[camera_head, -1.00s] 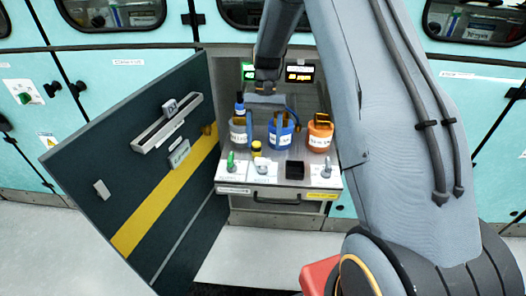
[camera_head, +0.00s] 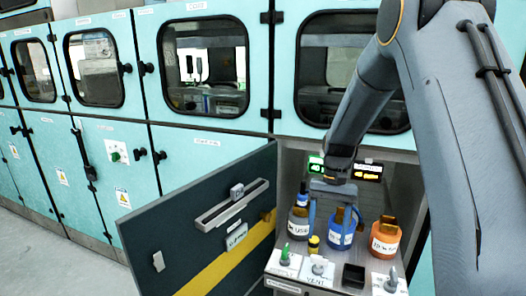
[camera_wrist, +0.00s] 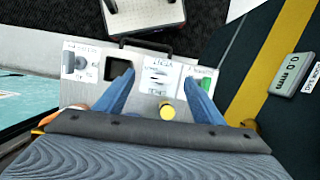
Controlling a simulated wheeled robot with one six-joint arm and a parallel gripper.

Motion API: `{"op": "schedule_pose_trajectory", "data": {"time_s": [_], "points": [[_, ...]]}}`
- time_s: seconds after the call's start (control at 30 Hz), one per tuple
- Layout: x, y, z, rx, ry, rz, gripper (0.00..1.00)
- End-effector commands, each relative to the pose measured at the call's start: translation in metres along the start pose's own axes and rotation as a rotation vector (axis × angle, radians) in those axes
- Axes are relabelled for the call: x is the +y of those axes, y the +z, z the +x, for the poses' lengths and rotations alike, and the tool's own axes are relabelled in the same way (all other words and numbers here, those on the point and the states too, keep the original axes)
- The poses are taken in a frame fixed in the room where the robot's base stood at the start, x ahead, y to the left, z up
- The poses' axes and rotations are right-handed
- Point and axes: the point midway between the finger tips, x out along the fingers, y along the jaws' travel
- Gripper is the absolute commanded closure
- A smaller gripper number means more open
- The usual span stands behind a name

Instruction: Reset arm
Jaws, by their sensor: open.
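My gripper (camera_head: 330,217) is in the open cabinet bay, its two blue fingers apart with nothing between them. The fingers overlap the jars in the head view, so I cannot tell whether they touch. In the wrist view my gripper (camera_wrist: 155,92) points down over the bay's front control panel (camera_wrist: 142,58). A grey jar (camera_head: 298,224), a blue jar (camera_head: 340,236) and an orange jar (camera_head: 385,240) stand in a row in the bay. A small yellow-capped bottle (camera_head: 313,245) stands in front; its cap (camera_wrist: 167,111) shows between the fingers in the wrist view.
The dark cabinet door (camera_head: 165,235) with a yellow stripe stands open on the left. The panel carries a green knob (camera_head: 285,253), a vent label (camera_head: 317,268), a square black recess (camera_head: 353,277) and a grey knob (camera_head: 391,282). Teal cabinets (camera_head: 200,150) with windows line the wall.

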Motion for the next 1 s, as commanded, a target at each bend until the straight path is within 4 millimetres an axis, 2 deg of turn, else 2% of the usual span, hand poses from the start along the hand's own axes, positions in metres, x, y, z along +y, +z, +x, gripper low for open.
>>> {"op": "schedule_pose_trajectory", "data": {"time_s": [0.03,0.23,0.4,0.53,0.7,1.0], "points": [[0.003,0.018,-0.005,0.028,0.005,-0.025,0.38],[0.018,0.083,-0.008,0.143,0.023,-0.128,0.38],[0.034,0.139,0.0,0.235,0.038,-0.218,0.38],[0.044,0.173,0.009,0.29,0.047,-0.275,0.38],[0.052,0.198,0.018,0.33,0.055,-0.318,0.38],[0.054,0.203,0.021,0.339,0.056,-0.327,0.38]]}}
